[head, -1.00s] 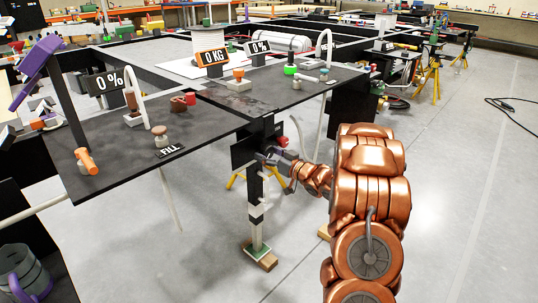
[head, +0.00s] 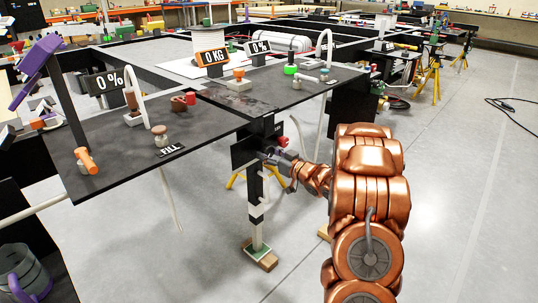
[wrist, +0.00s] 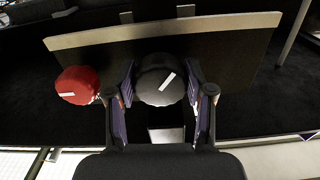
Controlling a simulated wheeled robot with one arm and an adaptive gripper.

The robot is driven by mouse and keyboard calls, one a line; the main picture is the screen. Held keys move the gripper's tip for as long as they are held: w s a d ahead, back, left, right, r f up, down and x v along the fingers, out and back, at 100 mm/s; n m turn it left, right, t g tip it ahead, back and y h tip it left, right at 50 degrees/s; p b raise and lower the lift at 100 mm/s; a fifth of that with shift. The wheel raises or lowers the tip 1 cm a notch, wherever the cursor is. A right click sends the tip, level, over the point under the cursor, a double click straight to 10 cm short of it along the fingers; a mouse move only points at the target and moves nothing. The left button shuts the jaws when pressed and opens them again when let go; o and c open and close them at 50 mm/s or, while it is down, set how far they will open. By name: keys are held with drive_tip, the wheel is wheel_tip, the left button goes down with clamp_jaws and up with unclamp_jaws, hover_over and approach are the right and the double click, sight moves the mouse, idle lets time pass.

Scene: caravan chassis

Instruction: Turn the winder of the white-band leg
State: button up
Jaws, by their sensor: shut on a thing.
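The white-band leg (head: 257,214) stands upright under the near table corner, its foot on a wooden block. A dark round winder knob (wrist: 160,80) with a white mark is between my fingers in the wrist view. My gripper (wrist: 163,98) is shut on this knob, with one finger on each side. In the head view my gripper (head: 268,155) reaches the top of the leg from the right, and the dark knob is hidden there. A red knob (wrist: 77,85) with a white mark sits just left of my left finger, and it also shows in the head view (head: 283,141).
The dark table top (head: 110,150) with a FILL label and several fittings lies above and left of my gripper. Yellow stands (head: 432,85) are further back at the right. The grey floor at the right is largely clear.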

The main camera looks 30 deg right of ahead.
drive_tip(key=n+b, duration=0.2)
drive_tip(key=n, duration=0.4)
drive_tip(key=shift+d+n+b, duration=0.15)
drive_tip(key=shift+n+b, duration=0.25)
drive_tip(key=n+b, duration=0.3)
drive_tip(key=n, duration=0.3)
drive_tip(key=shift+r+b, duration=0.15)
drive_tip(key=shift+b, duration=0.2)
drive_tip(key=o, duration=1.2)
drive_tip(key=shift+c, duration=0.2)
drive_tip(key=v, duration=1.2)
